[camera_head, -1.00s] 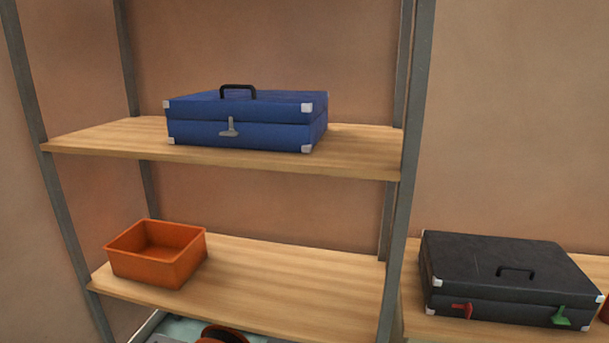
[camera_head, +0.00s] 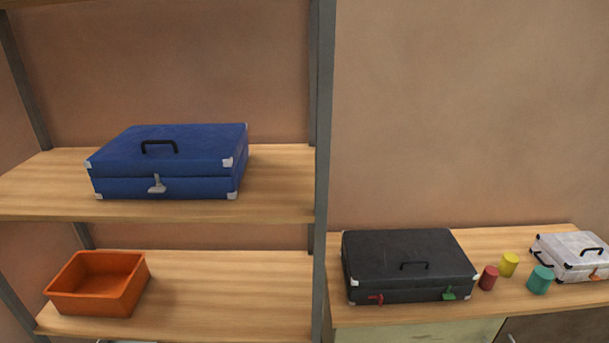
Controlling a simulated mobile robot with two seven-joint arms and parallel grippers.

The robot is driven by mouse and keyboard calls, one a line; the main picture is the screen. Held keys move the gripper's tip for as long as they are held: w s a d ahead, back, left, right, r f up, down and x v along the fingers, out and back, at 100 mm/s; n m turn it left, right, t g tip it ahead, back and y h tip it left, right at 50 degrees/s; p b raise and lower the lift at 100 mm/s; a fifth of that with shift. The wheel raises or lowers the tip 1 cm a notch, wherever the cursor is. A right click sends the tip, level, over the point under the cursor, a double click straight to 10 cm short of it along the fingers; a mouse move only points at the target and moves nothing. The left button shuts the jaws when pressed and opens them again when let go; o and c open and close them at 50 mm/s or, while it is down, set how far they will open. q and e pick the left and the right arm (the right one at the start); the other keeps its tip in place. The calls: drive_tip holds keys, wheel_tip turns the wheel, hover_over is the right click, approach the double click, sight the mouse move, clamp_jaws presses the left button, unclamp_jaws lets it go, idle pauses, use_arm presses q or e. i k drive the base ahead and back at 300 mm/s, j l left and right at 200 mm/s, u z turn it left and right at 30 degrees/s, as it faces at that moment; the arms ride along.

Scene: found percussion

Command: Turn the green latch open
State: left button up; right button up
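The green latch (camera_head: 449,294) is on the front of a black case (camera_head: 408,261), near its right end. A red latch (camera_head: 376,299) is on the same front, near the left end. The case is shut and lies flat on a wooden counter top, its handle on the lid. The latch is small in view and I cannot tell its exact turn. Neither of my grippers is in view.
Red (camera_head: 489,278), yellow (camera_head: 509,265) and teal (camera_head: 540,280) cylinders stand right of the black case, before a white case (camera_head: 573,256). A grey shelf post (camera_head: 322,170) stands left of it. The shelves hold a blue case (camera_head: 170,163) and an orange bin (camera_head: 98,284).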

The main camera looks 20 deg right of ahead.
sight(447, 295)
drive_tip(key=k+l+z, duration=0.15)
drive_tip(key=l, duration=0.5)
drive_tip(key=k+l+z, duration=0.15)
drive_tip(key=l, duration=0.55)
drive_tip(key=l+z, duration=0.15)
drive_tip(key=l, duration=0.5)
drive_tip(key=k, duration=1)
drive_tip(key=i+l+u, duration=0.25)
drive_tip(key=i+l, duration=0.25)
drive_tip(key=l, duration=0.25)
drive_tip(key=i+l+u, duration=0.15)
drive_tip(key=l, duration=0.25)
drive_tip(key=i+l+u, duration=0.1)
drive_tip(key=i+l, duration=0.2)
drive_tip(key=l, duration=0.1)
